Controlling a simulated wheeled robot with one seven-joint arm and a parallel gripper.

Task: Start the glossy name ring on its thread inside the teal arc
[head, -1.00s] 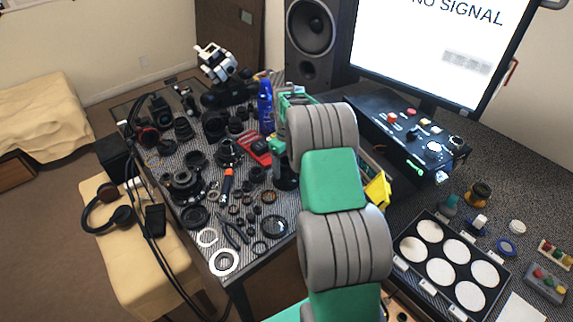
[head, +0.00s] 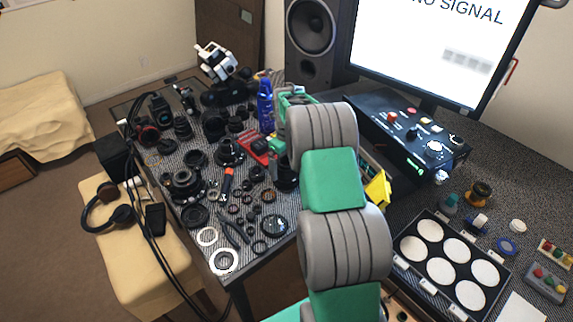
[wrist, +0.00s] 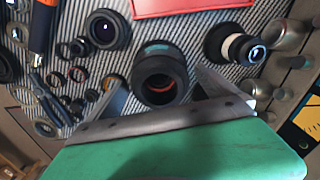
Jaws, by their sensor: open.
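In the wrist view a black lens barrel (wrist: 161,74) stands between the fingers of my gripper (wrist: 161,92). A teal arc (wrist: 158,48) marks its upper far side, and an orange-brown band shows inside its dark opening. My gripper is open, one finger to each side of the barrel's near part. I cannot tell whether either finger touches it. I cannot pick out the glossy name ring for certain, either in the barrel or among the loose rings. In the head view my arm covers most of the gripper and the barrel.
A black-and-white lens part (wrist: 237,47) lies to the right and a black ring (wrist: 106,29) to the left. A red tray (wrist: 190,6) lies beyond. Pliers (wrist: 45,98), an orange-handled tool (wrist: 42,25) and several small rings crowd the left. Metal cylinders line the right.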

